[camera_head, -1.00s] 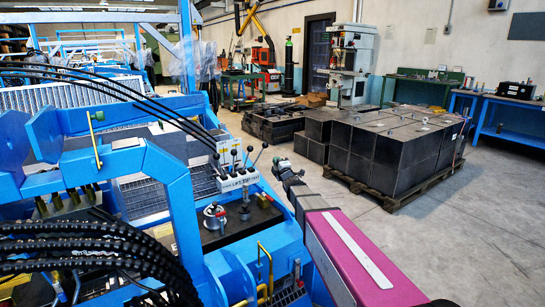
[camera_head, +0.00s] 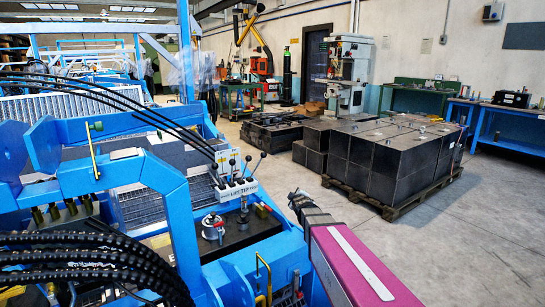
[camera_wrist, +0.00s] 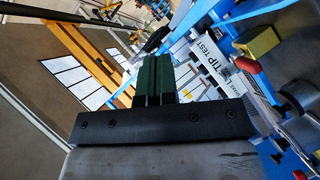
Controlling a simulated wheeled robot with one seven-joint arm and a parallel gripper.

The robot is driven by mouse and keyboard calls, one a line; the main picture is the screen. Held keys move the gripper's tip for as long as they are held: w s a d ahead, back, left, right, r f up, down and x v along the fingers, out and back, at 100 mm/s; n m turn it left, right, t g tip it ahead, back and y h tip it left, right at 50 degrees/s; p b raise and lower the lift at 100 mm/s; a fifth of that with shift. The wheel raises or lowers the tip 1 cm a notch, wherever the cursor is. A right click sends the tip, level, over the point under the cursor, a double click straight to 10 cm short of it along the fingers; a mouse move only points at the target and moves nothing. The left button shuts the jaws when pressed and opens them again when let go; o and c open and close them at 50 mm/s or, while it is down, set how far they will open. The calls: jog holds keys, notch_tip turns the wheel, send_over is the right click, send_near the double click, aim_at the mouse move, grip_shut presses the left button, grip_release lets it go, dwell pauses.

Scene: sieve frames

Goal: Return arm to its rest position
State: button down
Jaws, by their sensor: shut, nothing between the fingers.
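My arm reaches in from the bottom right of the head view as a magenta link with a pale stripe. My gripper (camera_head: 296,195) is at its far end, small and partly hidden behind the dark wrist parts, just right of the blue machine. In the wrist view the two dark green fingers (camera_wrist: 153,80) stand side by side above a black bar, pressed together with nothing between them. The labelled lever block (camera_head: 238,188) with its black-knobbed levers is left of my gripper in the head view.
The blue machine frame (camera_head: 172,180) and black hoses (camera_head: 80,262) fill the left. A valve-like metal piece (camera_head: 212,228) and a yellow block (camera_head: 262,211) are on the dark plate. Dark metal boxes (camera_head: 380,160) stand on a pallet behind. Grey floor (camera_head: 480,220) is open at right.

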jog(key=s+d+f+m+g, duration=0.2)
jog(key=s+f+m+g, duration=0.2)
jog(key=s, duration=0.6)
jog(key=s+d+f+m+g, duration=0.3)
jog(key=s+g, duration=0.3)
jog(key=s, duration=0.4)
jog(key=s+d+f+m+g+h, duration=0.1)
jog(key=s+d+f+m+g, duration=0.2)
jog(key=s+f+m, duration=0.3)
jog(key=s+g, duration=0.1)
jog(key=s, duration=0.3)
jog(key=shift+g, duration=0.4)
